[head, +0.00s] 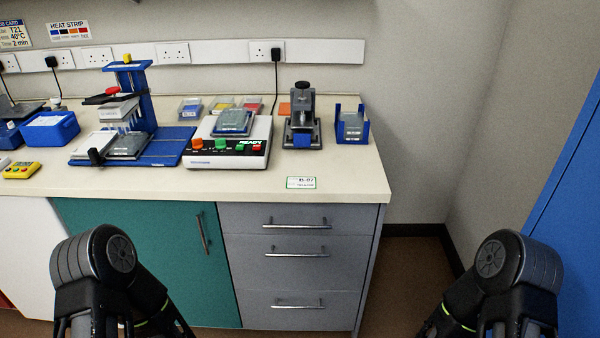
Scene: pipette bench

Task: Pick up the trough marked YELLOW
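A row of small shallow troughs stands at the back of the bench, behind the white READY device. One with yellow contents or a yellow face (223,103) is second from the left. It stands between a blue trough (190,108) and a red one (252,104). The markings on the troughs are too small to read surely, and the device partly hides the row's front. Only my arm links show at the lower left and lower right; both grippers are out of view below the picture.
The white device (228,158) with a plate on top stands before the troughs. A blue-framed stand (135,95) is left, a grey press (302,125) and blue holder (351,125) right. A black cable (277,80) hangs behind. The bench's front strip (240,187) is mostly clear.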

